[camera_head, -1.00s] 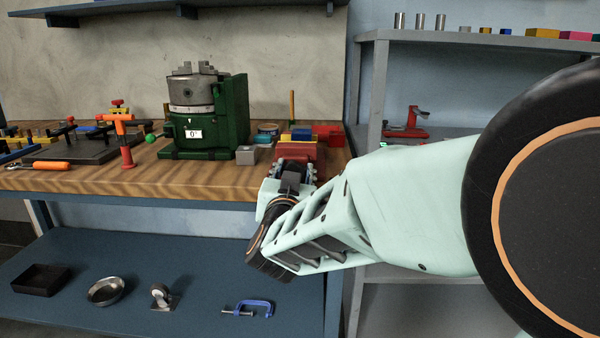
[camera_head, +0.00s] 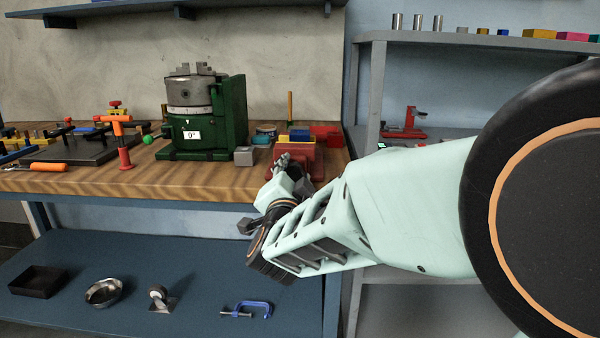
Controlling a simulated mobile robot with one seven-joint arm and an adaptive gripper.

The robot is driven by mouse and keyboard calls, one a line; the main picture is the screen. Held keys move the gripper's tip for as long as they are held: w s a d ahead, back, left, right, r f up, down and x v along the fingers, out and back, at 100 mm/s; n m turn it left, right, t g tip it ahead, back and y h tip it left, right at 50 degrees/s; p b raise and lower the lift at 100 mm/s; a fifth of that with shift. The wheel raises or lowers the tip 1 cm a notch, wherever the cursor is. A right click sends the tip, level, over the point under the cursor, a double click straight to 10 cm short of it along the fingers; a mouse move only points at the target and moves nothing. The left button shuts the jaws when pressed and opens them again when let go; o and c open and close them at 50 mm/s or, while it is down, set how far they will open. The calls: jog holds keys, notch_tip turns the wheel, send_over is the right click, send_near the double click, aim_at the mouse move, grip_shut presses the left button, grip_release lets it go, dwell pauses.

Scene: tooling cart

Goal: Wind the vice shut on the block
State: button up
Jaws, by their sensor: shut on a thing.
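The red vice (camera_head: 308,152) stands near the front right edge of the wooden bench. A blue block (camera_head: 299,134) and a yellow piece (camera_head: 283,138) show at its top; I cannot tell from here how the jaws meet them. My gripper (camera_head: 283,163) is at the front of the vice, rolled over to one side, with its fingers toward the vice. It is shut on the vice handle, which is mostly hidden behind the fingers and wrist.
A green machine with a grey chuck (camera_head: 208,120) stands left of the vice, with a small grey block (camera_head: 245,156) between them. A red box (camera_head: 326,133) is behind right. A grey shelf rack (camera_head: 366,90) stands right of the bench. A blue lower shelf (camera_head: 200,270) lies below.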

dwell(0.4)
jog(key=o, duration=1.2)
